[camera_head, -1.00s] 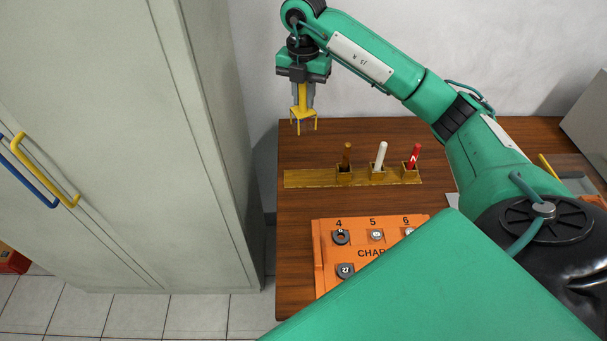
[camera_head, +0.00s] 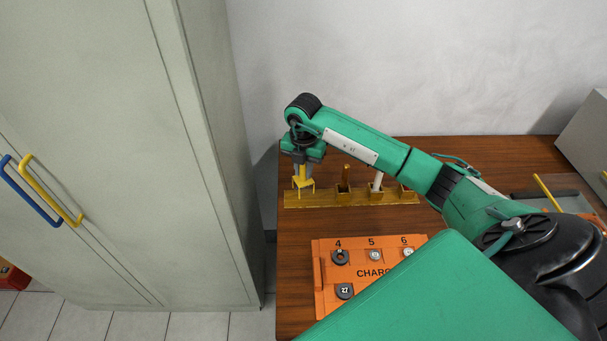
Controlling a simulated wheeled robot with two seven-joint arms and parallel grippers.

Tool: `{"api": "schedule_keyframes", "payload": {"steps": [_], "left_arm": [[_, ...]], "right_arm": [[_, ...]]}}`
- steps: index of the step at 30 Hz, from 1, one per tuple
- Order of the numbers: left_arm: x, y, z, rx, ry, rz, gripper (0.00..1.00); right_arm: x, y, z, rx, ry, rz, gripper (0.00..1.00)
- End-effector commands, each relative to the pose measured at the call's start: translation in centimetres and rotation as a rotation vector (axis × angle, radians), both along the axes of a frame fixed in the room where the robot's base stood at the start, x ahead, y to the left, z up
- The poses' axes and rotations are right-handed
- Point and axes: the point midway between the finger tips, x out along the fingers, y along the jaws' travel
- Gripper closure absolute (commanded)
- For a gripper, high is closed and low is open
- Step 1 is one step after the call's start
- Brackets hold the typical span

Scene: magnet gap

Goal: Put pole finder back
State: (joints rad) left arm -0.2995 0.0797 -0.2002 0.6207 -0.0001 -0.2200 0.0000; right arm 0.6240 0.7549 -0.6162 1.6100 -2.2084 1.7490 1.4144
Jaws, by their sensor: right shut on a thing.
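My right gripper (camera_head: 303,168) is shut on the yellow pole finder (camera_head: 303,184), a small piece with thin legs pointing down. The gripper holds it upright at the left end of the yellow rack (camera_head: 325,200). I cannot tell whether its legs touch the rack. The rack's sockets to the right hold a brown stick (camera_head: 345,175) and a white stick (camera_head: 377,182). My left gripper is not in view.
An orange charger box (camera_head: 322,262) with numbered places and round dark pieces lies in front of the rack on the brown table (camera_head: 295,235). A tall grey cabinet (camera_head: 110,120) stands close on the left. A grey tray (camera_head: 540,192) lies at the right.

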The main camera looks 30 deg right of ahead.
Motion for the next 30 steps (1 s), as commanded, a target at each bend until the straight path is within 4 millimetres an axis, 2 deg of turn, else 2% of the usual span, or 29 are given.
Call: {"api": "schedule_keyframes", "payload": {"steps": [6, 17, 18, 20, 30], "left_arm": [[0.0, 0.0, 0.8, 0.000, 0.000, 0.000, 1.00], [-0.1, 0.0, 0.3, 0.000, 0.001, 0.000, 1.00], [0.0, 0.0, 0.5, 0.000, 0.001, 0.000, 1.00], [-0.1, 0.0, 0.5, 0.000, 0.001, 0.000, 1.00], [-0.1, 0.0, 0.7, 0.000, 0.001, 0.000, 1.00]], "right_arm": [[-0.1, 0.1, -2.9, 0.002, 0.003, 0.000, 1.00], [0.0, 0.0, -3.5, 0.000, 0.001, 0.001, 1.00], [0.0, 0.0, -3.3, 0.000, 0.001, 0.001, 0.73], [0.0, 0.0, -3.3, 0.000, 0.001, 0.001, 0.61], [0.0, 0.0, -3.0, 0.000, 0.001, 0.001, 0.59]]}}
